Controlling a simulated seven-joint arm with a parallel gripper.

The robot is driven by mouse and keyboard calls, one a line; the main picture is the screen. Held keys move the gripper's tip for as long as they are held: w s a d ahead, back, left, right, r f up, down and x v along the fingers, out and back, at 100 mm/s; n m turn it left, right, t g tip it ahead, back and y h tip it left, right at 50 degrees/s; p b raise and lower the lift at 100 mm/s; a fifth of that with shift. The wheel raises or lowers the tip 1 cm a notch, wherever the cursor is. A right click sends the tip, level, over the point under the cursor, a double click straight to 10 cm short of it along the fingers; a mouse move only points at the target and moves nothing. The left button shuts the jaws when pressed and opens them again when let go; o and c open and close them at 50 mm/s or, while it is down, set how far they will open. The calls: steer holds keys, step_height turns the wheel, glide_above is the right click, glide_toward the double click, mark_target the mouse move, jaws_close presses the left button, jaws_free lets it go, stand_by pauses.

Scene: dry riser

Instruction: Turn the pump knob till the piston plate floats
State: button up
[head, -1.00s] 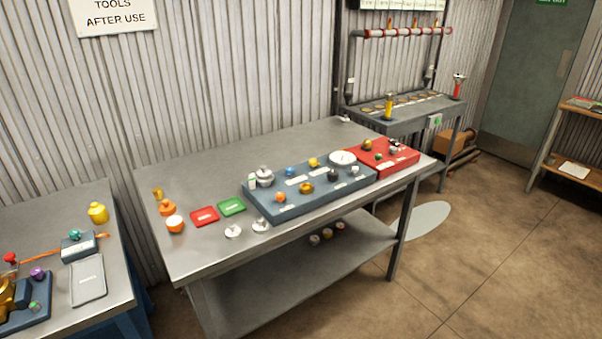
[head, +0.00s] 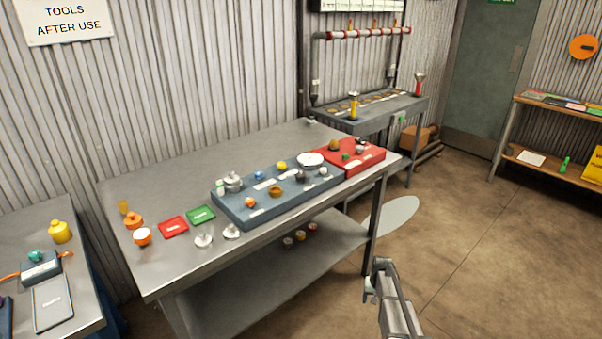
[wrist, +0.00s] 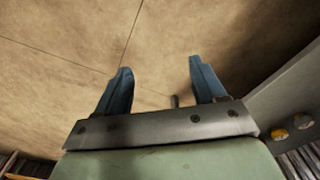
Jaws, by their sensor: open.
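A blue-grey panel (head: 263,212) on the middle table carries several small knobs, and I cannot tell which is the pump knob. Among them are an orange knob (head: 250,202), a brass-coloured knob (head: 276,192), a blue knob (head: 258,175) and a yellow knob (head: 281,166). A round pale disc (head: 310,160) sits at its far right end; I cannot tell if it is the piston plate. A silver stepped piece (head: 233,182) stands at the left end. My gripper (wrist: 162,82) is open and empty over bare floor in the wrist view, away from the panel.
A red block (head: 362,163) with small knobs adjoins the panel's right end. Red (head: 173,227) and green (head: 201,215) trays and two small silver pieces lie left of it. The table's front edge lies between my arm and the panel.

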steer(key=w+d+r+t, duration=0.1)
steer(key=w+d+r, duration=0.1)
steer(key=w+r, duration=0.35)
steer(key=w+d+r+t, duration=0.1)
steer(key=w+r, duration=0.2)
steer(key=w, duration=0.6)
steer(key=w+d+r+t, duration=0.2)
steer(key=w+r, duration=1)
steer(key=r, duration=0.4)
steer(key=w+d+r+t, duration=0.2)
steer(key=w+r, duration=1)
steer(key=r, duration=0.3)
step_height(320, 180, up, 18)
steer(key=n+g, duration=0.5)
steer(key=g, duration=0.2)
glide_above(301, 174)
step_height(301, 174, down, 13)
steer(key=shift+w+r, duration=0.1)
steer(key=shift+w, duration=0.05)
steer(key=shift+c, duration=0.5)
